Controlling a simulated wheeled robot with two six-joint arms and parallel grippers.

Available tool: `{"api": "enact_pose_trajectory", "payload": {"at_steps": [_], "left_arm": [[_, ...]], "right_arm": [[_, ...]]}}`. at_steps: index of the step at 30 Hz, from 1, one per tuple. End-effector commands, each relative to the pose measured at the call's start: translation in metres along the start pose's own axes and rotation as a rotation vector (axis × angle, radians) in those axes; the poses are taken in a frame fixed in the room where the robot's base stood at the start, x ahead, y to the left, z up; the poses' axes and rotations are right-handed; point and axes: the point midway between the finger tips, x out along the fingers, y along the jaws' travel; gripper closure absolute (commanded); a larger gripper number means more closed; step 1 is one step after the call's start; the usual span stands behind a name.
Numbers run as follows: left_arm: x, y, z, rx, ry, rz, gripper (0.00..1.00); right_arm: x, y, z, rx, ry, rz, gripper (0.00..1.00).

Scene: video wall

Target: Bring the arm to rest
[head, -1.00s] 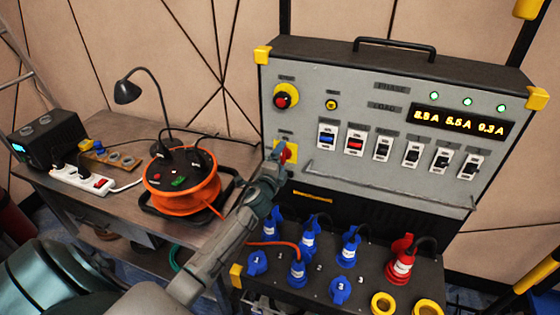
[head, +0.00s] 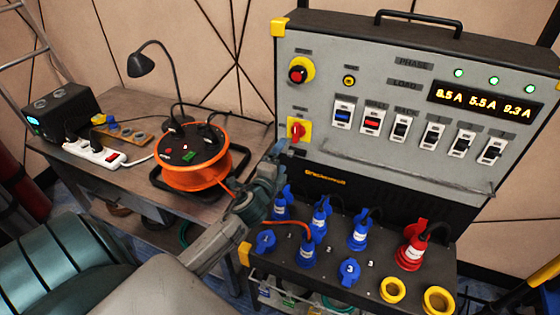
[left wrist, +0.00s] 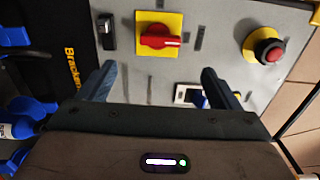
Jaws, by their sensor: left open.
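My left gripper (head: 277,160) is in front of the lower left part of the grey power panel (head: 385,150). In the left wrist view its two fingers (left wrist: 157,82) are apart with nothing between them. A red rotary switch (head: 297,131) on a yellow plate sits just beyond the fingertips, and it also shows in the left wrist view (left wrist: 158,38). The fingers do not appear to touch it. My left arm reaches in from the lower left. My right gripper is not in view.
A red emergency button (head: 298,72) sits above the switch. Blue plugs (head: 320,215) and a red plug (head: 412,250) stand on the panel's lower shelf. An orange cable reel (head: 193,168), a power strip (head: 93,152) and a lamp (head: 141,66) are on the side table.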

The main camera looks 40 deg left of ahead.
Motion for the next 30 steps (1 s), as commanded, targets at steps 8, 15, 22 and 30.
{"api": "enact_pose_trajectory", "payload": {"at_steps": [8,15,22,30], "left_arm": [[0.0,0.0,0.0,0.0,0.0,0.0,0.15],[-0.007,0.006,0.001,-0.039,-0.018,0.026,0.15],[-0.088,0.059,0.002,-0.454,-0.22,0.32,0.15],[-0.206,0.106,-0.016,-0.853,-0.489,0.701,0.15]], "right_arm": [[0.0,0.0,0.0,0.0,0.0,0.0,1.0],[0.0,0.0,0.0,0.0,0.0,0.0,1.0],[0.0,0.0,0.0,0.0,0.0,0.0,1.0],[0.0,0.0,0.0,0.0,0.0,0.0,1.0]]}}
